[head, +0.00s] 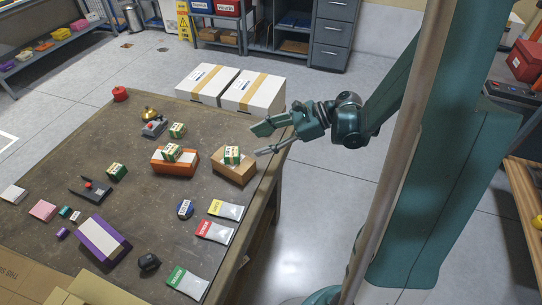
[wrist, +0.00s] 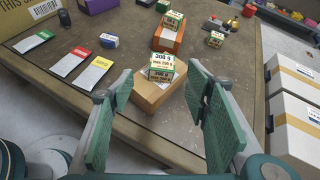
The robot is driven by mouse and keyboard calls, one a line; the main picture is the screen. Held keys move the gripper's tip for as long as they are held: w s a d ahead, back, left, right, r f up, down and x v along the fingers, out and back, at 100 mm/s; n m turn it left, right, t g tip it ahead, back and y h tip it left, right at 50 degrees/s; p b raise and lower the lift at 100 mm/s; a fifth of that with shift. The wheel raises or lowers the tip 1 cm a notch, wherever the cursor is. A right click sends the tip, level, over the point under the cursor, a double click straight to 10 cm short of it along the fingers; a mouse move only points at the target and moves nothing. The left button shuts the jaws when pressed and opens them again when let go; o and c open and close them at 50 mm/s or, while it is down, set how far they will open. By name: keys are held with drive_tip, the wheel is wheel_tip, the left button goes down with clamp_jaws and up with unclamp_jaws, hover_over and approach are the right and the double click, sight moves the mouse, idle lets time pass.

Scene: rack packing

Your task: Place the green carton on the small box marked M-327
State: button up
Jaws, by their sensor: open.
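A green-and-white carton (head: 232,155) stands on a small brown cardboard box (head: 238,174) near the table's right edge. In the wrist view this carton (wrist: 162,67) sits on the box's top (wrist: 150,97), partly over a white label. I cannot read M-327 on any box. Similar green cartons stand on an orange box (head: 172,152) and on the table at the back (head: 177,130) and left (head: 116,171). My gripper (head: 259,141) is open and empty, just right of the carton on the brown box. In the wrist view that carton lies between and beyond my fingers (wrist: 160,72).
Two large white boxes (head: 252,92) stand behind the table's right end. The orange box (head: 166,166) is left of the brown one.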

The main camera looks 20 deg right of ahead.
drive_tip(key=s+a+r+n+t+h, duration=0.1)
drive_tip(key=s+a+r+n+h, duration=0.1)
drive_tip(key=s+r+n+h, duration=0.3)
drive_tip(key=s+a+r+n+t+h, duration=0.1)
drive_tip(key=s+r+n+h, duration=0.4)
drive_tip(key=s+n, duration=0.6)
drive_tip(key=a+n+h, duration=0.1)
drive_tip(key=n, duration=0.4)
drive_tip(key=shift+s+a+r, duration=0.2)
drive_tip(key=shift+s, duration=0.15)
